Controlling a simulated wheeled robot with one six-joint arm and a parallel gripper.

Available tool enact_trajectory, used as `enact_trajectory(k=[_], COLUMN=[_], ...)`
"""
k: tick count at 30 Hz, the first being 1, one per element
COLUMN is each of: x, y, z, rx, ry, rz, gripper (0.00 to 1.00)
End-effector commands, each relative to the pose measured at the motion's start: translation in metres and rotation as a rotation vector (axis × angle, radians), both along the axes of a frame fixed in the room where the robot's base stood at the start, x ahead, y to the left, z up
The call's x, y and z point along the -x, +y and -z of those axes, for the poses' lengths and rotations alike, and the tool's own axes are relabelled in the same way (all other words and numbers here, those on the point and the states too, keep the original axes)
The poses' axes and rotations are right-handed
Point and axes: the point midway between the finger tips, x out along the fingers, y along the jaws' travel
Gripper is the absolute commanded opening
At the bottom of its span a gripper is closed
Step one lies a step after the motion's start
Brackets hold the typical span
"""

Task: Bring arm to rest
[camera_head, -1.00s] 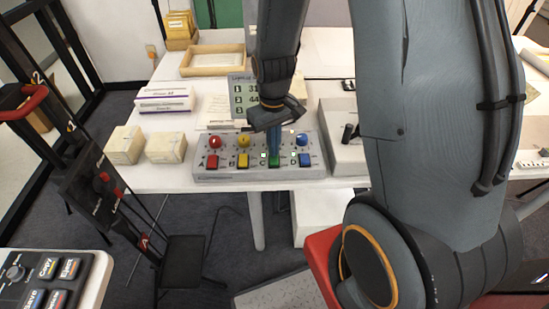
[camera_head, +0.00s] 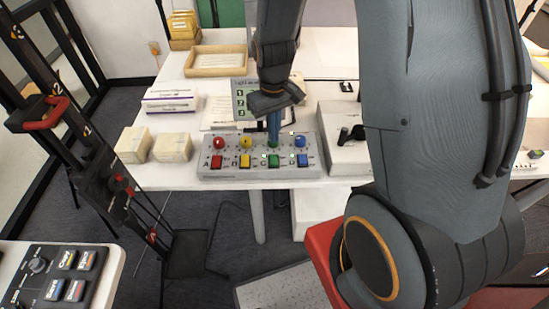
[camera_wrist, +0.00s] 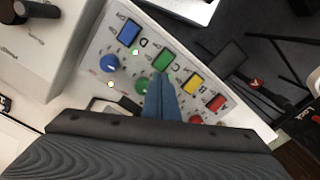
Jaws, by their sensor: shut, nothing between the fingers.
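My gripper (camera_head: 273,131) is shut and empty, its blue fingers pointing down over the grey button panel (camera_head: 258,172). In the head view the fingertips overlap the back of the panel near the green knob (camera_head: 272,143). In the wrist view the shut fingers (camera_wrist: 161,84) reach over the panel (camera_wrist: 120,45) beside the green knob (camera_wrist: 143,87) and toward the green button (camera_wrist: 163,60). I cannot tell whether the tips touch the panel. The panel also carries red, yellow and blue knobs and buttons.
A grey box with a black lever (camera_head: 349,134) stands right of the panel. Two cream boxes (camera_head: 172,148) and a white-purple box (camera_head: 170,101) lie to the left. A wooden tray (camera_head: 216,62) is behind. A black stand with red handles (camera_head: 42,114) is at far left.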

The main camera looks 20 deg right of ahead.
Motion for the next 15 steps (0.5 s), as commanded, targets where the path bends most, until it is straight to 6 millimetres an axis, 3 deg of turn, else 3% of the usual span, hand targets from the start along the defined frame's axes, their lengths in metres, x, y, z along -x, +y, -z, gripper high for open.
enact_trajectory(k=[13, 15], x=[0.0002, 0.0038], y=[0.0000, 0.0001], z=[0.0008, -0.0067], rx=[0.000, 0.000], ry=[0.001, -0.008], rz=[0.000, 0.010], gripper=[0.00, 0.00])
